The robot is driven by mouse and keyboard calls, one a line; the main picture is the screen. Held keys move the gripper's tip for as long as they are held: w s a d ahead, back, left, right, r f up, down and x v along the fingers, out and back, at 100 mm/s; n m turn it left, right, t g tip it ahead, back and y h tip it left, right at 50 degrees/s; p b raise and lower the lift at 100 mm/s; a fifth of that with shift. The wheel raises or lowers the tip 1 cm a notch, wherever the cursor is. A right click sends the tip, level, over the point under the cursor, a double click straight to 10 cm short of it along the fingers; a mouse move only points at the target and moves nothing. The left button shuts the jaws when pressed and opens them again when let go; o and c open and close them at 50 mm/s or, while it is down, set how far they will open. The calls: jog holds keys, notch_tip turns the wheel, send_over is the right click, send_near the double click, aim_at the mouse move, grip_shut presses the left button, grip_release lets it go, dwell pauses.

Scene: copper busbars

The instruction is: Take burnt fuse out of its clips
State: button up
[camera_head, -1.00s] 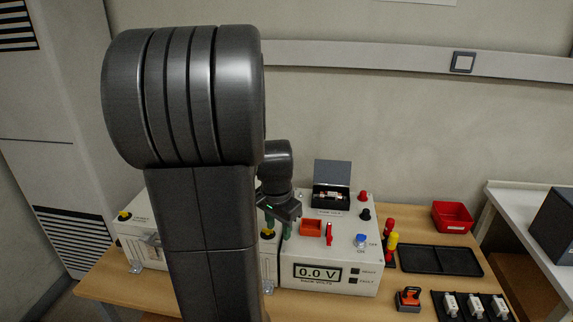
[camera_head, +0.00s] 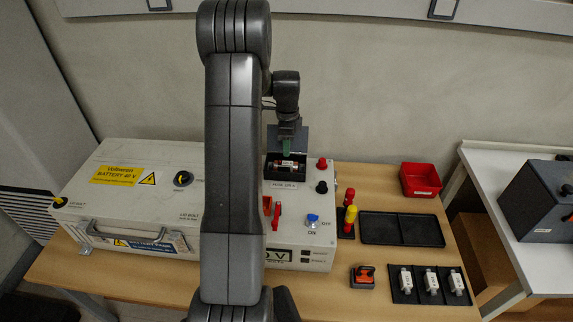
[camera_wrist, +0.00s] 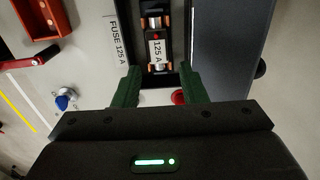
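The fuse (camera_wrist: 157,46) has a white label reading 125 A, a red dot and metal end caps. It sits in copper-coloured clips inside a black fuse holder (camera_head: 272,172) with its lid raised, and also shows in the head view (camera_head: 291,164). My gripper (camera_wrist: 160,73) has green fingers spread apart with nothing between them. The fingertips are near one end of the fuse, one to each side of the holder; contact cannot be told. In the head view my gripper (camera_head: 286,150) points down over the holder.
Red (camera_head: 322,163) and black (camera_head: 322,187) terminals stand right of the holder. A red lever (camera_head: 277,215) and blue knob (camera_head: 312,219) are in front. A black tray (camera_head: 402,241), red bin (camera_head: 420,180) and white fuses (camera_head: 431,281) lie to the right.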

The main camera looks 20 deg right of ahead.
aim_at(286, 163)
notch_tip(286, 163, down, 3)
jog(key=shift+r, duration=0.15)
jog(key=shift+a+f+p, duration=0.15)
jog(key=shift+f+p, duration=0.25)
jog(key=shift+f, duration=1.1)
jog(key=shift+a+f+p, duration=0.1)
jog(key=shift+f+p, duration=0.25)
jog(key=shift+f, duration=1.1)
jog(key=shift+c, duration=0.5)
jog(key=c, duration=0.7)
